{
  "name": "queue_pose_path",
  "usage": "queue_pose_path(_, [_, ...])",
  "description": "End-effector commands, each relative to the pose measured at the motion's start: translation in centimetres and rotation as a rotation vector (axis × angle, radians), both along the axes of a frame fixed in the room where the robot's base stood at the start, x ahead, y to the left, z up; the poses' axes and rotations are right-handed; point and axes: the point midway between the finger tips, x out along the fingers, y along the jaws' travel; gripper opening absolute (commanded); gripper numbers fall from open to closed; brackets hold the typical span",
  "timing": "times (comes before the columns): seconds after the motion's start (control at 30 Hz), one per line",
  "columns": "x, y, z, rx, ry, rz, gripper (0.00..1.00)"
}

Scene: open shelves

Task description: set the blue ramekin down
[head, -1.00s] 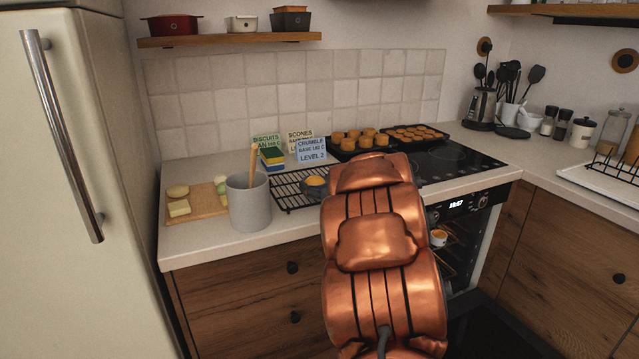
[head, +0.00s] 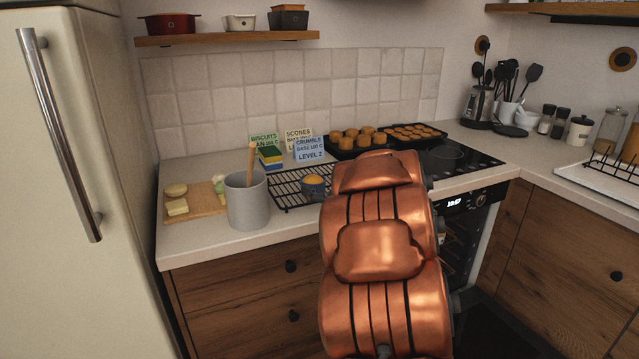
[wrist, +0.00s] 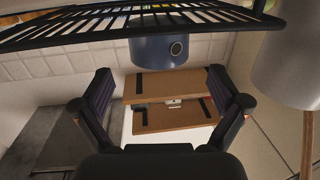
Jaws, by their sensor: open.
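The blue ramekin (head: 314,189) with an orange filling stands on the black wire rack (head: 283,197) on the counter, left of my arm. The wrist view is upside down. There, the ramekin (wrist: 160,51) shows its blue side with a round dark mark, and its base is at the wire rack (wrist: 70,32). My gripper (wrist: 165,90) is open, one dark finger at each side of the picture. The ramekin is beyond the fingertips and neither finger touches it. In the head view my arm hides the gripper.
A grey crock (head: 248,206) with a wooden spoon stands close left of the rack. Baking trays (head: 352,150) lie on the hob. A wall shelf (head: 228,39) hangs above.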

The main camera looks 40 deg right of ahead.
Motion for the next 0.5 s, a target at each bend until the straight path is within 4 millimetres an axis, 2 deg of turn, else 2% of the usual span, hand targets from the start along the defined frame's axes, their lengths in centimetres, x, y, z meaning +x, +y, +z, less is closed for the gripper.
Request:
queue_pose_path(0.2, [-3.9,0.7,0.3,-0.001,-0.001,-0.004,0.98])
queue_pose_path(0.5, [-7.3,1.5,0.4,0.001,-0.001,-0.003,0.98])
